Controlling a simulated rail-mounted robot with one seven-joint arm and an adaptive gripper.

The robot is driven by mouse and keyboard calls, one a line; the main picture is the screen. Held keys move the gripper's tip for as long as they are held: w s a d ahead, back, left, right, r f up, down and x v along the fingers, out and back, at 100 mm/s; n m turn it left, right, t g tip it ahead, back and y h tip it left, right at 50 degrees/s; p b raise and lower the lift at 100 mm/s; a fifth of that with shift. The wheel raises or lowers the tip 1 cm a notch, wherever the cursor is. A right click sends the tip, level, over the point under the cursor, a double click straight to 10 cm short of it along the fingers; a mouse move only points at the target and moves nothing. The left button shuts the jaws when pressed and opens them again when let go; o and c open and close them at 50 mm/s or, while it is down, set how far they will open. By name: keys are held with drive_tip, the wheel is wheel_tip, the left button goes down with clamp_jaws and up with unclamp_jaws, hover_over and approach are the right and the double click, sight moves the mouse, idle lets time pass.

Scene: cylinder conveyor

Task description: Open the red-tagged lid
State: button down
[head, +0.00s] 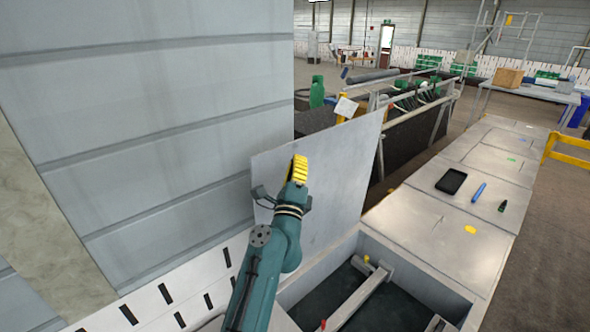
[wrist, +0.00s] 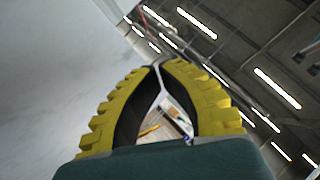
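A large grey lid panel (head: 345,190) stands tilted up, nearly upright, at the back left edge of an open compartment (head: 420,283). No red tag shows on the visible face of the lid. A small red piece (head: 322,325) shows low in the compartment at the bottom edge of the head view. My gripper (head: 299,168), with yellow ridged fingers, is raised in front of the panel's upper left part; whether it touches is unclear. In the wrist view the fingertips (wrist: 160,64) meet, with nothing seen held. A pale surface fills the left of that view.
Closed grey lids run to the right, with a yellow tag (head: 470,229) and a green tag (head: 511,159). A black tablet (head: 451,181), a blue marker (head: 479,192) and a small dark item (head: 502,206) lie on them. A grey wall (head: 160,130) stands close on the left.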

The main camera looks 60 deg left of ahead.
drive_tip(key=s+d+p, duration=0.1)
drive_tip(key=s+d, duration=0.3)
drive_tip(key=d, duration=0.2)
drive_tip(key=shift+s, duration=0.2)
drive_tip(key=shift+d+f, duration=0.1)
